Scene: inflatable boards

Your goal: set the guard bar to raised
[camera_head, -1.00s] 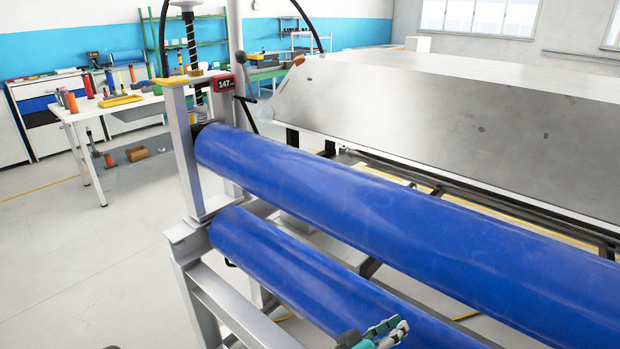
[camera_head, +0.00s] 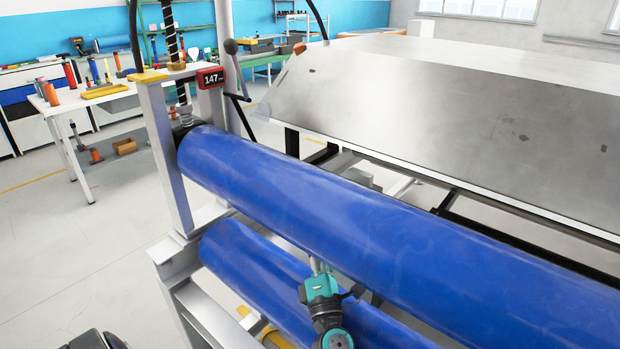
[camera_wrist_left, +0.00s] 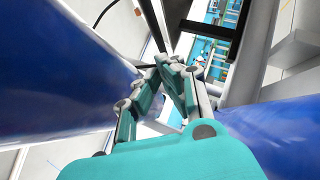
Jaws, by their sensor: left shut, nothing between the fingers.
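No part can be surely told as the guard bar. A yellow bar piece (camera_head: 265,332) shows low at the front of the roller frame, mostly cut off by the picture's lower edge; I cannot tell whether it is the guard bar. My left gripper (camera_head: 317,264) is teal, shut and empty, with its fingers pointing up at the gap between the upper blue roller (camera_head: 400,235) and the lower blue roller (camera_head: 255,270). In the left wrist view its fingertips (camera_wrist_left: 176,62) meet between two blue surfaces. Contact with the rollers cannot be told. My right gripper is out of view.
A grey post frame (camera_head: 165,150) holds the rollers at their left end, with a red display (camera_head: 211,77) reading 147 and a dark-knobbed lever (camera_head: 232,60). A large metal-covered table (camera_head: 460,110) stands behind. A white workbench (camera_head: 75,108) is at back left.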

